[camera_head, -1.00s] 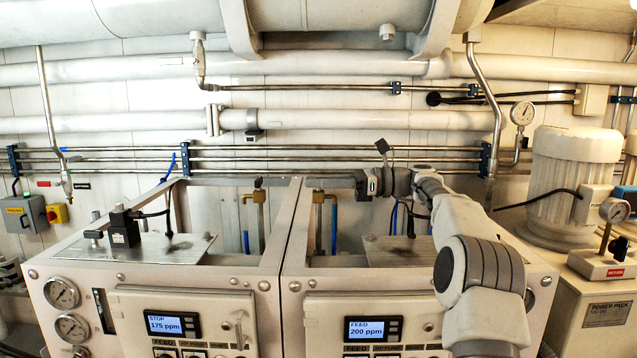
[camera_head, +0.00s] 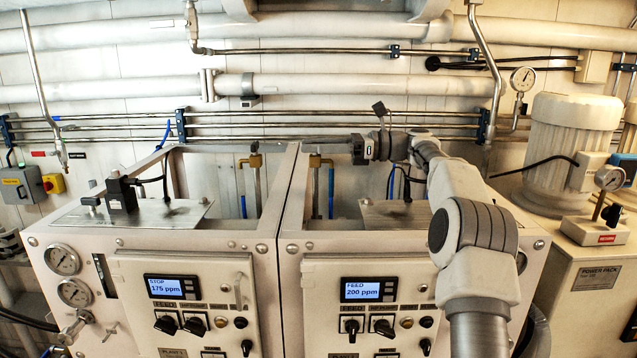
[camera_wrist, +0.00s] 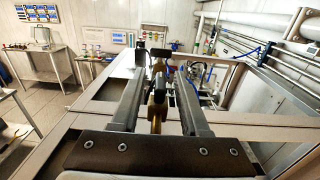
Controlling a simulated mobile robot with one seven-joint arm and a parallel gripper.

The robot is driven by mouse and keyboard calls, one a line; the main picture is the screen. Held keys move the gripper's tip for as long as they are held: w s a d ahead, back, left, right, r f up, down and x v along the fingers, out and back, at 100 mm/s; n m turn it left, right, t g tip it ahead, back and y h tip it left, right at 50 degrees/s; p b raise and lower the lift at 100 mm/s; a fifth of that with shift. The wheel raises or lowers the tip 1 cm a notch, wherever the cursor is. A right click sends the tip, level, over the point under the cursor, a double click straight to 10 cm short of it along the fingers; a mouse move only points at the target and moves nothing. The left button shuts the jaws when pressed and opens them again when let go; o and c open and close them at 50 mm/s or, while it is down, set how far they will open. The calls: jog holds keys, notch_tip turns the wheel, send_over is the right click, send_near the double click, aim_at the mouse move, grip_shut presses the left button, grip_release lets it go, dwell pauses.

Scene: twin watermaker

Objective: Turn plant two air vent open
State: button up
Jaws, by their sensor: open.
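The plant two unit is the right cabinet (camera_head: 292,215), whose display (camera_head: 366,290) reads FEED 200 ppm. Its air vent appears to be the brass fitting (camera_head: 316,161) in the open frame behind the panel. My gripper (camera_head: 328,140) reaches in from the right at the height of this fitting. In the wrist view, my gripper (camera_wrist: 160,68) is open, with its two long grey fingers either side of a brass valve (camera_wrist: 157,113) with a dark handle (camera_wrist: 158,72). The valve stands between the fingers; I cannot tell whether they touch it. The handle's exact angle is unclear.
The left cabinet (camera_head: 215,245) reads STOP 175 ppm and has a similar brass fitting (camera_head: 253,161). Frame bars surround the valve closely. Pipes (camera_head: 330,125) run along the wall behind. A white motor (camera_head: 570,140) stands at the right.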

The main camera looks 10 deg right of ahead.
jog(key=shift+m+t, duration=0.5)
jog(key=shift+t, duration=0.2)
jog(key=shift+m+t+h, duration=0.8)
jog(key=shift+m+t, duration=0.3)
jog(key=shift+t, duration=0.5)
jog(key=m+t+b, duration=0.1)
jog(key=t+h, duration=0.1)
jog(key=shift+a+f+m+t+b, duration=0.1)
jog(key=shift+f+m+t+b, duration=0.05)
jog(key=shift+m+t+b, duration=0.2)
jog(key=m+t+h+b, duration=0.2)
jog(key=t+h+b, duration=0.1)
jog(key=shift+s+f+m+b, duration=0.1)
jog(key=shift+f+m+b, duration=0.05)
jog(key=shift+m+b, duration=0.25)
jog(key=m+t+h+b, duration=0.3)
jog(key=h+b, duration=0.1)
jog(key=h, duration=0.1)
jog(key=shift+m, duration=0.35)
jog(key=b+v, duration=0.3)
jog(key=v, duration=1.4)
jog(key=s+a+f+n+g+p, duration=0.3)
jog(key=s+a+f+n+g, duration=0.4)
jog(key=s+a+f+n, duration=0.3)
jog(key=shift+s+f+n+h, duration=0.3)
jog(key=shift+s+f+n, duration=0.95)
jog(key=shift+n, duration=0.95)
